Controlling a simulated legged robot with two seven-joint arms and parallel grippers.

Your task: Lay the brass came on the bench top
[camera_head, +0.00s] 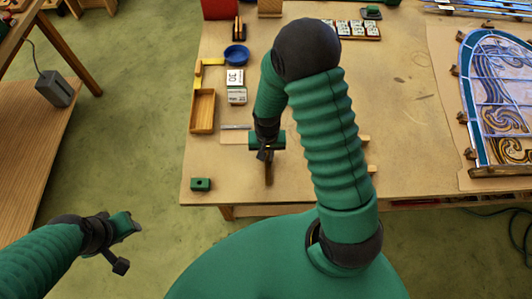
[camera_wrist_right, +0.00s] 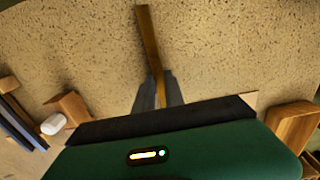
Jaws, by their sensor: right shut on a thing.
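The brass came (camera_wrist_right: 148,45) is a narrow brownish-gold strip. In the right wrist view it runs from between the fingers of my right gripper (camera_wrist_right: 158,88) towards the top of the picture. The gripper is shut on one end of it. In the head view the came (camera_head: 269,174) shows as a short brown strip below my right gripper (camera_head: 267,156), over the bench top (camera_head: 400,100) near its front edge. I cannot tell whether it touches the bench. My left gripper (camera_head: 122,232) is off the bench at lower left; its jaw opening is unclear.
A wooden tray (camera_head: 203,111), a blue bowl (camera_head: 236,54) and small white boxes (camera_head: 236,86) stand on the bench's left side. A leaded glass panel (camera_head: 500,95) lies at right. The bench's right middle is mostly clear.

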